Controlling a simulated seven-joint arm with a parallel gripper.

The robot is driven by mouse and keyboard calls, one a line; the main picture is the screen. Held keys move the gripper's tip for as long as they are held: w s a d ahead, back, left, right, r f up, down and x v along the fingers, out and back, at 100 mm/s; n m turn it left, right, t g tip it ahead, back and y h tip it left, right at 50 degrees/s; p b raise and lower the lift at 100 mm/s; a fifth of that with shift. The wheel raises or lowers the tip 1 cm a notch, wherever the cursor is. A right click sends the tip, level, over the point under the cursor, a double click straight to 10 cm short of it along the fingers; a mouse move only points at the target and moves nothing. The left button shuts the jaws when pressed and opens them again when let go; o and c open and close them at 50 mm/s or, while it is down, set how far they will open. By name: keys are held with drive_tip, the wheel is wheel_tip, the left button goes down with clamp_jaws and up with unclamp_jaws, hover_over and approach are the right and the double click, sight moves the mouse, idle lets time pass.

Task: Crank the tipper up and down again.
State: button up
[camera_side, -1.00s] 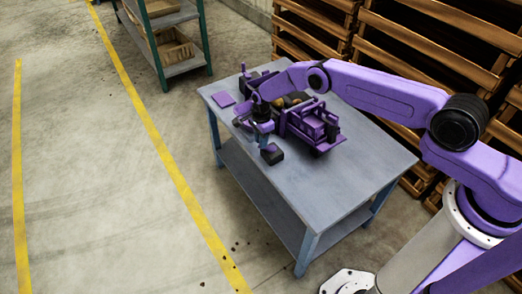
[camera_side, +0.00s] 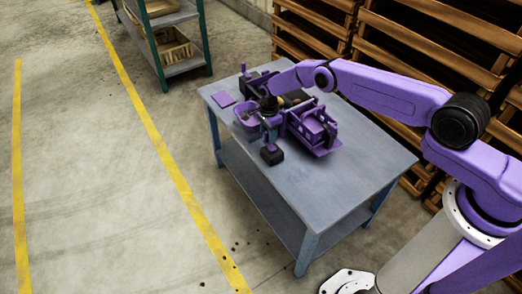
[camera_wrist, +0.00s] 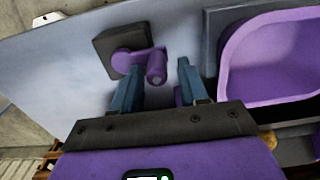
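The tipper (camera_side: 318,128) is a purple crate-like part on a dark-railed machine on the grey table. Its crank (camera_wrist: 128,61) is a short purple arm with a round handle (camera_wrist: 156,66), mounted on a dark box (camera_wrist: 118,42). The dark box also shows in the side view (camera_side: 271,154), at the machine's near side. My gripper (camera_wrist: 159,80) is open, with its two blue fingers apart. In the wrist view the handle appears between the fingertips, or just beyond them, with gaps on both sides. In the side view my gripper (camera_side: 270,128) is beside the tipper, partly hidden against the machine.
A purple bin (camera_wrist: 226,65) stands close to my fingers, at right in the wrist view; it also shows in the side view (camera_side: 240,117). A flat purple plate (camera_side: 222,99) lies at the table's far left corner. The table's (camera_side: 350,180) near right part is clear.

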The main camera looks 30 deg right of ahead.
drive_tip(key=shift+a, duration=0.25)
drive_tip(key=shift+r, duration=0.45)
drive_tip(key=shift+a+r, duration=0.1)
drive_tip(key=shift+r, duration=2.95)
